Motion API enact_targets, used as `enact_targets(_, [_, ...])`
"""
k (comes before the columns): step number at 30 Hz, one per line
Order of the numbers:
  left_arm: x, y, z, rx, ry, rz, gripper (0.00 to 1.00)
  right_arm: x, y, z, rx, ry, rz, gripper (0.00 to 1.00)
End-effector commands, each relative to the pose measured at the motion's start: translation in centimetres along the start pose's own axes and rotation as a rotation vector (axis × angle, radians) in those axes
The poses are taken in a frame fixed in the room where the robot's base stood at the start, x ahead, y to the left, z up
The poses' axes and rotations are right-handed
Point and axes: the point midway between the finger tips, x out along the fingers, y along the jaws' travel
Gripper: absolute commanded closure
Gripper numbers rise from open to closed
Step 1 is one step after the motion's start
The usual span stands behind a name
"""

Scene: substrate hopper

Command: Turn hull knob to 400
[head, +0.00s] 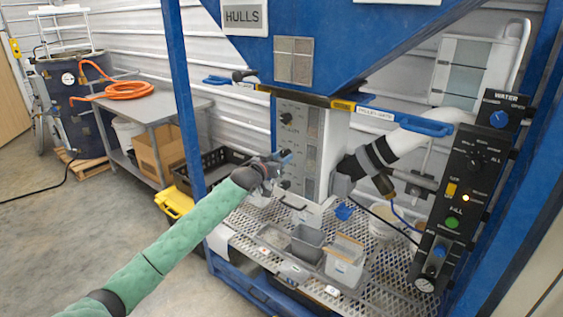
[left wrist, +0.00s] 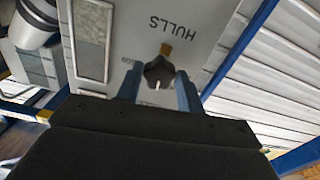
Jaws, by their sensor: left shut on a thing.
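The hull knob (left wrist: 158,76) is a black lobed knob with a white pointer mark. In the left wrist view it sits on a grey panel (left wrist: 130,30) whose "HULLS" lettering appears upside down. My left gripper (left wrist: 160,88) is shut on the knob, one blue-grey finger on each side of it. A small brown patch and a small label, too blurred to read, lie beside the knob. In the head view my left gripper (head: 284,158) is at the front of the grey control box (head: 318,160) and covers the knob there. My right gripper is not in view.
Another black knob (head: 286,118) is higher on the box. A mesh shelf (head: 262,216) with grey bins stands below. A black water panel (head: 470,180) and white hose (head: 405,140) are at right. Floor at left is open.

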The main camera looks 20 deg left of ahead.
Motion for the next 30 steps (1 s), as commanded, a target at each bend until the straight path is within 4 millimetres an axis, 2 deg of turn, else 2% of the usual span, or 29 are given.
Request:
enact_targets(9, [-0.01,-0.07,0.04,0.099,0.0,-0.001,0.85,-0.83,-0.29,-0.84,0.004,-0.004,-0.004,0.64])
enact_targets(23, [-0.01,-0.06,-0.01,0.11,0.0,-0.001,0.85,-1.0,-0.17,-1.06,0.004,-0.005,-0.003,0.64])
enact_targets(24, [-0.01,-0.06,-0.01,0.11,0.0,-0.001,0.55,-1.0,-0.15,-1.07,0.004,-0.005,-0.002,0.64])
enact_targets(26, [-0.01,-0.06,-0.01,0.109,0.0,-0.001,0.43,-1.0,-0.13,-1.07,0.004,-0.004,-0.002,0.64])
enact_targets(30, [-0.01,-0.04,-0.01,0.109,0.0,0.0,0.41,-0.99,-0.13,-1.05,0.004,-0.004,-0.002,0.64])
